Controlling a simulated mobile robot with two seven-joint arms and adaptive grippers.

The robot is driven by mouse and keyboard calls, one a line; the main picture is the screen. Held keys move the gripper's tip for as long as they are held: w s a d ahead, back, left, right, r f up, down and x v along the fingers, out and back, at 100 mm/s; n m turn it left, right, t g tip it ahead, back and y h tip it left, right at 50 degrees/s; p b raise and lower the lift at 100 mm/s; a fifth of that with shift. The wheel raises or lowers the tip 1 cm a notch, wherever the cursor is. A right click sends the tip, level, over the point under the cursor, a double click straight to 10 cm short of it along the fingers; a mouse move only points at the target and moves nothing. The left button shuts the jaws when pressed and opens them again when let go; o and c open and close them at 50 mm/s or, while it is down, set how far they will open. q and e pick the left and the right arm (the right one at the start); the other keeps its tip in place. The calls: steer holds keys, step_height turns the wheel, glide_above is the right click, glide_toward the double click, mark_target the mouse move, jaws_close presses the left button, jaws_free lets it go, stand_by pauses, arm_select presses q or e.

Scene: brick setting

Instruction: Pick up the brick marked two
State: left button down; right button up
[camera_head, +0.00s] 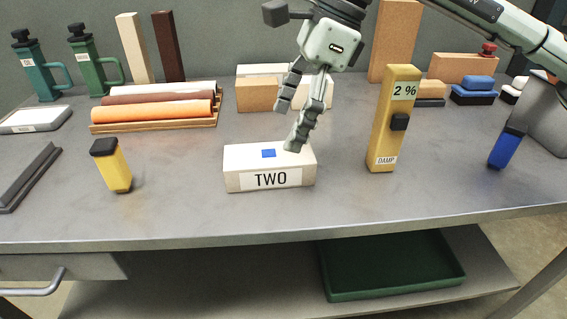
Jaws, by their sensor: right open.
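The brick marked two (236,163) is a cream block lying flat near the front middle of the grey table (200,222). Its front label reads "TWO" and a small blue patch is on its top. My right gripper (290,125) comes down from above, with its fingers pointing down at the brick. The fingers are apart and hold nothing. One fingertip overlaps the top right end of the brick; I cannot tell if it touches. The other finger is higher and farther back. My left gripper is not in view.
A yellow meter (383,125) stands right of the brick, and a yellow marker (113,168) stands left. A blue marker (504,149) is at the right. Tan blocks (258,95) and rolls (150,111) are behind. A green tray (390,290) is on the lower shelf.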

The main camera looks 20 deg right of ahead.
mark_target(269, 153)
steer(key=shift+f, duration=0.35)
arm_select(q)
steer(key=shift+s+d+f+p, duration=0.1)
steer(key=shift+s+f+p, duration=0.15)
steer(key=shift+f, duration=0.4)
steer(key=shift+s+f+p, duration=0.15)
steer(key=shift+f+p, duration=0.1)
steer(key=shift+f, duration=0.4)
arm_select(e)
steer(key=shift+w+x, duration=0.15)
steer(key=shift+x, duration=1.05)
steer(key=shift+w+x, duration=0.2)
steer(key=shift+x, duration=0.95)
steer(key=shift+w+x, duration=0.15)
steer(key=shift+x, duration=1.05)
steer(key=shift+a+r, duration=0.1)
steer(key=shift+a, duration=0.05)
steer(key=c, duration=1.5)
steer(key=shift+c, duration=0.3)
steer(key=shift+r, duration=0.1)
